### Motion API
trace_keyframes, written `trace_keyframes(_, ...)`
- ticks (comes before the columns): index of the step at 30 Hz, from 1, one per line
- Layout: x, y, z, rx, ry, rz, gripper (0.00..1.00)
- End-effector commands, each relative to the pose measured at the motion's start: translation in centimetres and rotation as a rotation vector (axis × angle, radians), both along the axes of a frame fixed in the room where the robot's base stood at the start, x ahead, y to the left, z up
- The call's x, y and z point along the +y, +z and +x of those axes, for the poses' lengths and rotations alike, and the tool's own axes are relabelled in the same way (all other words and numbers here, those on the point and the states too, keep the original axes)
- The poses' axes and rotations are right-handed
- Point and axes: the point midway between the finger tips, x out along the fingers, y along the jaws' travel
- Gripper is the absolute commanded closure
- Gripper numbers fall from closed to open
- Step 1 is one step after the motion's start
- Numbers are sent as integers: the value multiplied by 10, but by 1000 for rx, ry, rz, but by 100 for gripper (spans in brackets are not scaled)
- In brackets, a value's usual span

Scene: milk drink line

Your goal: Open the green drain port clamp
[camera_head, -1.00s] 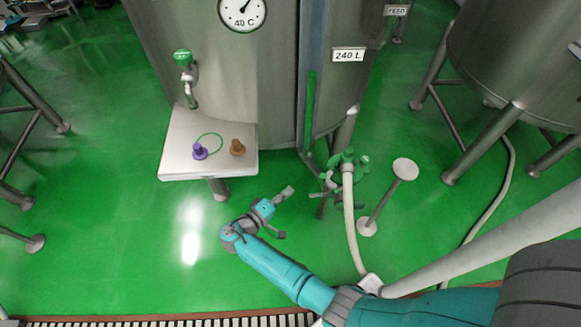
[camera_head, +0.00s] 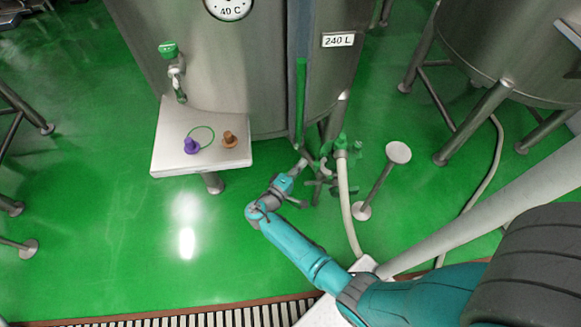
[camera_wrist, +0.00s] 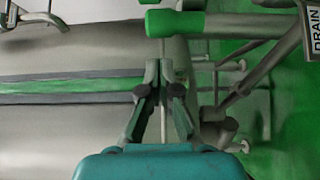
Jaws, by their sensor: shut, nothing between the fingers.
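The drain port's green clamp (camera_head: 341,145) sits at the foot of the tank, where a pale hose joins it. In the wrist view a green cylindrical part (camera_wrist: 175,22) lies just beyond my fingertips; I cannot tell if it is part of the clamp. The DRAIN label (camera_wrist: 313,32) is cut off at that view's right edge. My gripper (camera_head: 301,166) is left of the clamp and apart from it. In the wrist view my gripper (camera_wrist: 160,68) is shut and empty, its dark fingers close together. A thin pale rod shows behind them.
A white shelf (camera_head: 165,160) with purple (camera_head: 191,145) and brown (camera_head: 229,139) pieces juts from the tank at left. A round-topped stand (camera_head: 398,152) is right of the clamp. The pale hose (camera_head: 345,200) runs down to the floor.

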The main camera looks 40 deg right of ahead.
Motion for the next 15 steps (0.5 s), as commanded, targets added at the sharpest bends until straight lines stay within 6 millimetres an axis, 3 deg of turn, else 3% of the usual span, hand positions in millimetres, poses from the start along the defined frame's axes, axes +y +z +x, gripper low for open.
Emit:
trace_keyframes(6, -7, 1, -14, -1, -1, 0, 100)
trace_keyframes(15, -7, 1, -16, -2, 0, 0, 100)
